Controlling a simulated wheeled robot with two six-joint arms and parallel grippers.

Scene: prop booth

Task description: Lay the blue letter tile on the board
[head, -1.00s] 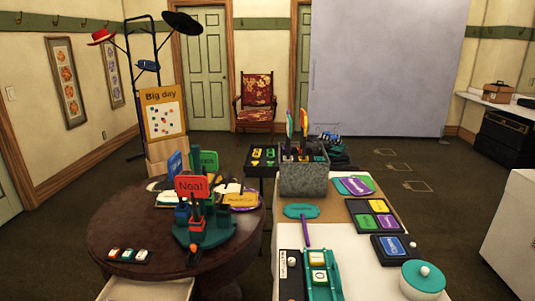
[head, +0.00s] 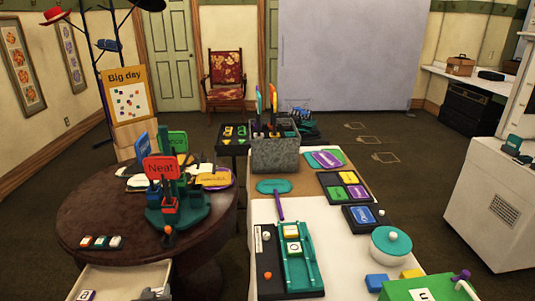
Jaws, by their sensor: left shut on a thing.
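A black board with a teal tray (head: 297,268) lies on the white-topped table. Two tiles sit at its far end: a yellow-edged one (head: 291,231) and one marked O (head: 294,248). A plain blue block (head: 376,283) rests right of the board; no letter shows on it. An open drawer (head: 120,278) under the round table holds a white-faced letter tile (head: 87,295), its side colour unclear. My left gripper (head: 150,294) shows only partly, grey, at the drawer's right part. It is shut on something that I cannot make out. My right gripper is out of view.
A green box (head: 440,287) with a letter tile stands at the bottom right. A teal-lidded pot (head: 391,243) is behind it. A grey bin (head: 275,152) stands at the table's far end. The round table (head: 85,225) holds a teal stand with signs.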

